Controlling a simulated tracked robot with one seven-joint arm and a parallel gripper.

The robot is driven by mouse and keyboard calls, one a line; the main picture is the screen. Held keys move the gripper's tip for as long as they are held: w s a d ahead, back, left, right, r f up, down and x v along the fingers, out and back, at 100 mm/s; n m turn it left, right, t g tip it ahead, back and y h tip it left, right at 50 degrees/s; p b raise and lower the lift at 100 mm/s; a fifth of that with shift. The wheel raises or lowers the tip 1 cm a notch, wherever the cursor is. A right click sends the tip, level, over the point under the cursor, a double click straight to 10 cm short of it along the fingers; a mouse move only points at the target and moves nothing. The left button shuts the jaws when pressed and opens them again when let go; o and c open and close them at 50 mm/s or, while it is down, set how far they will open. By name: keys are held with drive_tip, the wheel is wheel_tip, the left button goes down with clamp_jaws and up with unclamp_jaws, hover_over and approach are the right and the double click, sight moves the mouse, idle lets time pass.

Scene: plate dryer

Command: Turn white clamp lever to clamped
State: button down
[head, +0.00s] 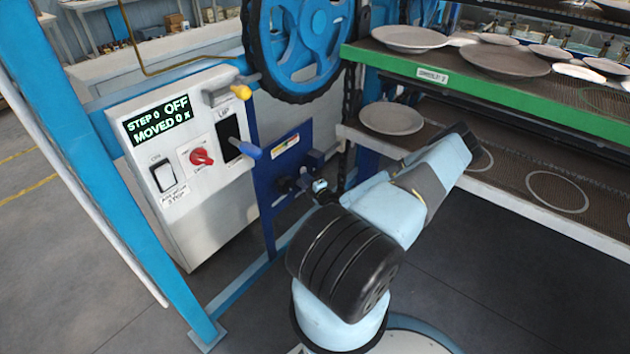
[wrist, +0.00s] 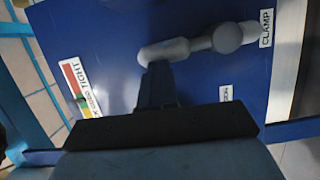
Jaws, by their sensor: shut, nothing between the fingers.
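The pale grey-white clamp lever (wrist: 192,46) is on a blue panel in the wrist view. It lies roughly level, with a round knob toward its right and its right end close to the CLAMP label (wrist: 266,28). My gripper (wrist: 157,72) is shut and empty, its tip just below the lever's left end. I cannot tell whether they touch. In the head view my gripper (head: 290,185) is in front of the blue panel (head: 287,142), and the lever cannot be made out there.
A coloured TIGHT label (wrist: 80,87) is on the panel's left. A control box (head: 190,165) reading STEP 0 OFF, MOVED 0 stands left, with yellow and blue handles. A blue wheel (head: 300,40) is above the panel. Green-edged racks (head: 480,95) with plates stand right.

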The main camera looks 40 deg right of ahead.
drive_tip(key=shift+w, duration=0.1)
idle(0.4)
drive_tip(key=shift+s+a+f+n, duration=0.7)
drive_tip(key=shift+s+a, duration=1.55)
drive_tip(key=shift+s, duration=4.1)
drive_tip(key=w+d, duration=0.4)
drive_tip(key=w, duration=0.8)
drive_tip(key=shift+w, duration=0.2)
